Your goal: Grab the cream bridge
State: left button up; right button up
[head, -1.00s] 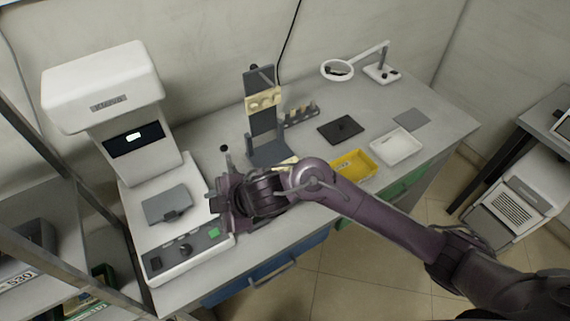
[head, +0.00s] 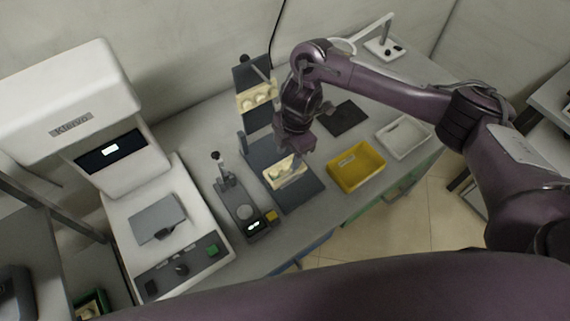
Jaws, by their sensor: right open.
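My right gripper (head: 289,158) is open and points down at a dark grey stand (head: 257,151). Just below it, a cream piece with rounded, tooth-like bumps (head: 284,173) lies on the stand's flat base; it looks like the cream bridge. The gripper partly covers this piece, and I cannot tell whether the fingers touch it. A second, similar cream piece (head: 257,97) sits higher, on the stand's upright back panel. My left gripper is not in view.
A small device with a lever (head: 240,210) stands left of the base, beside a large white machine (head: 150,225). A yellow tray (head: 357,168), a white tray (head: 404,137) and a dark pad (head: 342,118) lie to the right.

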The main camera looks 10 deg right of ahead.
aim_at(285, 164)
jog(key=f, duration=0.3)
jog(key=w+f+b, duration=0.1)
jog(key=shift+a+f, duration=0.4)
jog(key=shift+s+r, duration=0.1)
jog(key=shift+s, duration=0.1)
jog(key=shift+c, duration=0.4)
grip_shut()
